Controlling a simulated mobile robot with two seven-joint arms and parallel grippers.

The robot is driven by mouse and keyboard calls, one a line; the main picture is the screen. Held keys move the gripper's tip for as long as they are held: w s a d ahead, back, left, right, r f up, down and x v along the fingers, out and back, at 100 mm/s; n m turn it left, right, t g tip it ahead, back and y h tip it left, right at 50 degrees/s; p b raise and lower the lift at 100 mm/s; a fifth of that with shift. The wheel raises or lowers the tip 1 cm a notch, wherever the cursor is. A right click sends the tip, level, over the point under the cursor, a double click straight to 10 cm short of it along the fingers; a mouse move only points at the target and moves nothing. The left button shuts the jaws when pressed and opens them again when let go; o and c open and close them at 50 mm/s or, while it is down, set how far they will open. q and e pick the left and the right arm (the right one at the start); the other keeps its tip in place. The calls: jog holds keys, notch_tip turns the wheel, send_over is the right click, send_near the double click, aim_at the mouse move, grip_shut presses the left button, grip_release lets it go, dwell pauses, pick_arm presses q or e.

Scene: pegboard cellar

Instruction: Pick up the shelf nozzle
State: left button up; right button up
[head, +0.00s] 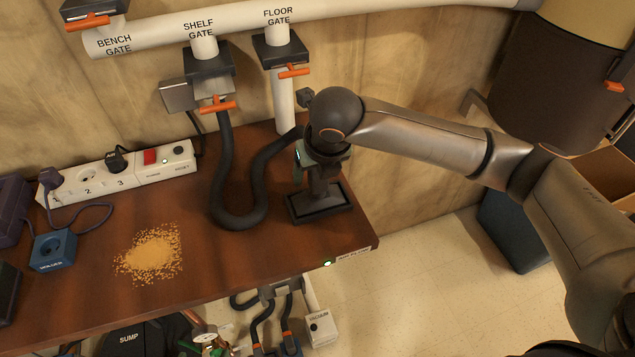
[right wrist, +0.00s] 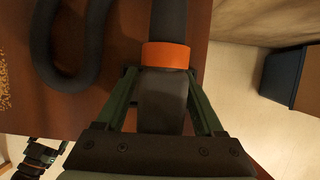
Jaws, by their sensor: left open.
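The shelf nozzle (right wrist: 163,104) is dark with an orange collar (right wrist: 166,55), and a black hose runs from it. My right gripper (right wrist: 161,78) has its green fingers on both sides of the nozzle, close against it by the collar; it looks shut on it. In the head view my right gripper (head: 318,160) is over the dark rest (head: 330,208) at the bench's right end. My wrist hides most of the nozzle there. The black hose (head: 221,165) loops from the shelf gate (head: 209,62) over the bench to the nozzle.
The wooden bench (head: 190,265) carries a sawdust pile (head: 150,253), a power strip (head: 115,175) and a blue socket box (head: 53,250). The floor gate pipe (head: 282,100) stands behind my gripper. A dark blue bin (head: 508,232) is on the floor at right.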

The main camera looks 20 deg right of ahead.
grip_shut()
dwell(0.3)
jog(key=shift+r, duration=0.1)
dwell(0.8)
